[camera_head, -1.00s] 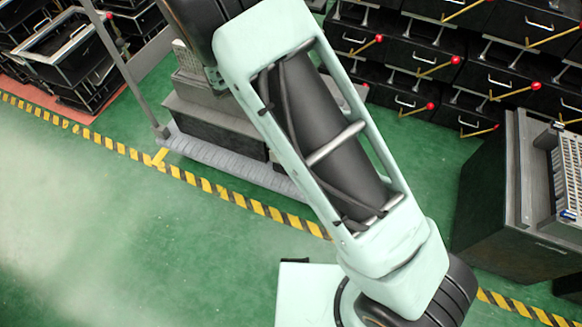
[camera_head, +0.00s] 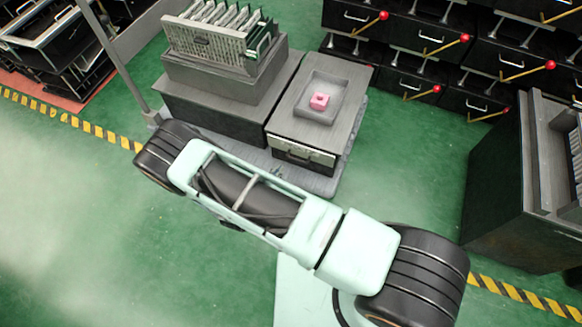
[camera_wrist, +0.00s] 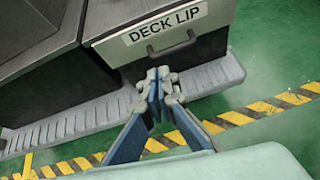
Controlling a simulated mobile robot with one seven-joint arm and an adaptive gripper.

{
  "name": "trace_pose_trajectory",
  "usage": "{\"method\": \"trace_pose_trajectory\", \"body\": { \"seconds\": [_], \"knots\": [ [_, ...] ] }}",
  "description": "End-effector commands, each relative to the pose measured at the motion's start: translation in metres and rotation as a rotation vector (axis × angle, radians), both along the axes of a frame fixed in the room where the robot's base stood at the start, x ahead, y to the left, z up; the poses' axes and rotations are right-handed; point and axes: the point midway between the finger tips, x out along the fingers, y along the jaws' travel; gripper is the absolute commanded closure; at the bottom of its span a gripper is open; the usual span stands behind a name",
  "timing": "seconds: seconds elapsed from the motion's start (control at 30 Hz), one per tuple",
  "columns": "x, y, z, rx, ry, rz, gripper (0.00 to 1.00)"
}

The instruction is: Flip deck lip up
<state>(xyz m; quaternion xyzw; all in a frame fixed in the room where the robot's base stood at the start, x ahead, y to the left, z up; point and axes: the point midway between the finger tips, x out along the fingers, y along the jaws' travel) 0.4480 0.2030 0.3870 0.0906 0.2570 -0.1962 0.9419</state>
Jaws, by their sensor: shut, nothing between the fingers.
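The deck lip is a grey front panel with a white "DECK LIP" label and a bar handle. It shows at the top of the wrist view (camera_wrist: 215,15) and, small, on the front of the right-hand grey unit in the head view (camera_head: 304,153). My gripper (camera_wrist: 158,78) is shut and empty in the wrist view. Its fingertips appear just below the handle and label, in front of the unit. I cannot tell whether they touch the panel. In the head view my gripper is out of sight; only my arm links show.
A pink block (camera_head: 319,101) sits in a recess on top of the unit (camera_head: 285,113). A dark unit with a slatted rack (camera_head: 215,38) stands to its left on a grey platform (camera_head: 325,184). Red-knobbed levers (camera_head: 465,39) line the back. Green floor lies in front.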

Motion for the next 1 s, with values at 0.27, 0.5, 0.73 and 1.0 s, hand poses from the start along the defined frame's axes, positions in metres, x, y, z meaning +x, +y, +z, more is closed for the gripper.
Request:
{"method": "trace_pose_trajectory", "body": {
  "seconds": [0.27,0.5,0.73,1.0],
  "knots": [
    [-0.028,-0.014,-0.049,-0.064,0.029,0.078,1.0],
    [-0.03,-0.015,-0.052,-0.067,0.031,0.084,1.0],
    [-0.028,-0.016,-0.053,-0.067,0.03,0.083,1.0],
    [0.004,-0.029,-0.077,-0.068,0.029,0.08,1.0]
  ]
}}
